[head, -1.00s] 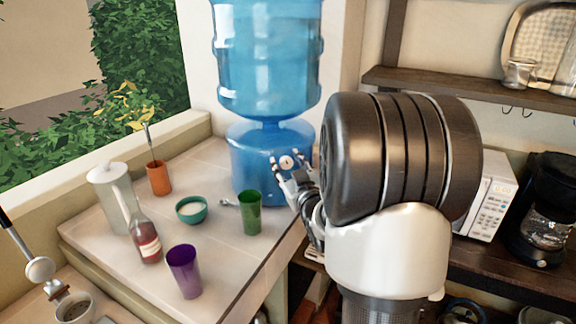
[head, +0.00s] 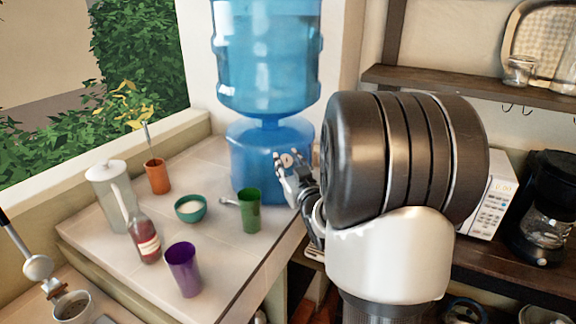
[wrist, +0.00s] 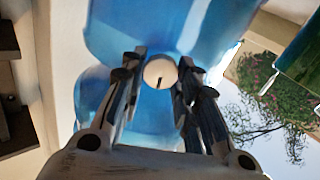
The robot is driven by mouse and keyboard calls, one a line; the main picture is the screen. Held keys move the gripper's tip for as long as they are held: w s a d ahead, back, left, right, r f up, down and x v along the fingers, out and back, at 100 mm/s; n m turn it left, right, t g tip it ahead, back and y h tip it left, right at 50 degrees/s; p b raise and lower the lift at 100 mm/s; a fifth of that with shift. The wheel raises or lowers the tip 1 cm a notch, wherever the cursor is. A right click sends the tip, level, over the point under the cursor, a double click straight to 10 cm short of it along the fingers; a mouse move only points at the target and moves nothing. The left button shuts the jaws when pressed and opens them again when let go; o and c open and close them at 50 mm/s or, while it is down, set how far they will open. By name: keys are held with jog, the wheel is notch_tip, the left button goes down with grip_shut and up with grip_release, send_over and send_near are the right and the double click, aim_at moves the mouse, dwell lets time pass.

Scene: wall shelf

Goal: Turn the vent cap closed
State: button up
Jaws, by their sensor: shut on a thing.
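The vent cap (head: 287,160) is a small round cream disc on the front of the blue lower tank (head: 246,165) of a water dispenser. In the wrist view the cap (wrist: 160,72) shows face-on, with a short dark mark running from near its middle toward the lower edge. My gripper (head: 289,161) is at the cap, with one finger on each side of it. In the wrist view my gripper (wrist: 161,75) has its fingertips at the cap's left and right edges, shut on it. The fingers hide parts of the tank around the cap.
A green cup (head: 249,212) stands just left of my gripper on the tiled counter (head: 225,260). A teal bowl (head: 191,209), a purple cup (head: 184,270), a bottle (head: 146,240) and a terracotta pot (head: 157,177) stand farther left. A microwave (head: 490,200) is at the right.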

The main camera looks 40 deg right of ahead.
jog(key=m+b, duration=0.1)
jog(key=m, duration=0.4)
jog(key=shift+d, duration=0.1)
jog(key=m, duration=0.4)
jog(key=shift+m, duration=0.4)
jog(key=m, duration=0.4)
jog(key=shift+m, duration=0.3)
jog(key=m+p, duration=0.1)
jog(key=m, duration=0.3)
jog(key=shift+d+m, duration=0.1)
jog(key=shift+m, duration=0.2)
jog(key=o, duration=1.1)
jog(key=shift+f, duration=0.15)
jog(key=shift+c, duration=0.2)
